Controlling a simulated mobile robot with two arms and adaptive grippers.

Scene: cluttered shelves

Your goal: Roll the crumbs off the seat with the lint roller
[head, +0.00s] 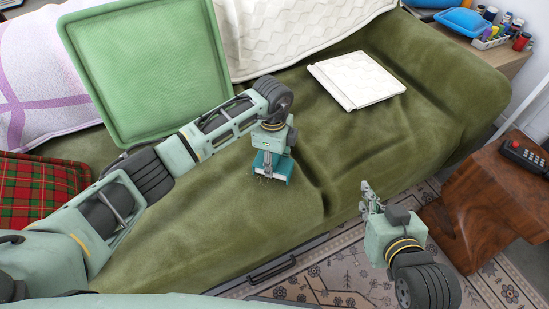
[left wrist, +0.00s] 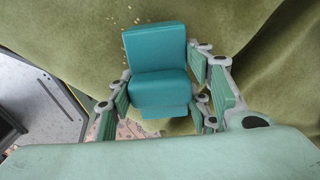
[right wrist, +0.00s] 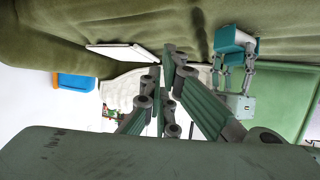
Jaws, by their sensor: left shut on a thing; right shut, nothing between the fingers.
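The teal lint roller (head: 272,168) with a white roller edge is at the green couch seat (head: 215,220), near the middle of its front part. My left gripper (head: 274,151) is shut on it from above. In the left wrist view the roller (left wrist: 155,65) sits between the fingers; whether it touches the cloth is unclear. Small pale crumbs (left wrist: 128,20) lie beside it on the seat, and a few specks show by the roller in the head view. My right gripper (head: 369,197) is shut and empty, in front of the seat's edge. The roller also shows in the right wrist view (right wrist: 234,40).
A white flat panel (head: 355,78) lies on the seat at right. A red plaid cushion (head: 40,185) is at left.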

